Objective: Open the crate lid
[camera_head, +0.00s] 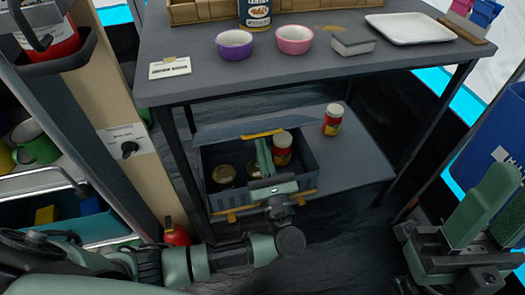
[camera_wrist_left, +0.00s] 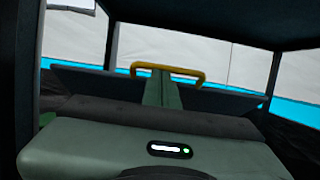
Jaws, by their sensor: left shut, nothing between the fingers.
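The grey-blue crate (camera_head: 300,193) stands on the lower shelf under the table. Its lid (camera_head: 222,132) is raised at the back, so the crate's inside shows. The lid's yellow handle (camera_head: 262,133) is at the upper edge; it also shows in the left wrist view (camera_wrist_left: 168,70), above the lid panel (camera_wrist_left: 90,82). My left gripper (camera_head: 262,145) reaches over the crate, its green fingers (camera_wrist_left: 160,88) shut and empty in front of the lid, close below the handle. Whether they touch the lid I cannot tell. My right gripper (camera_head: 480,205) is at the lower right, away from the crate; its opening is unclear.
Inside the crate are a red jar (camera_head: 282,148) and dark jars with gold lids (camera_head: 224,174). Another red jar (camera_head: 333,120) stands on the shelf (camera_head: 350,165) right of the crate. The tabletop (camera_head: 190,85) hangs above, with bowls. A blue bin (camera_head: 498,140) stands at right.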

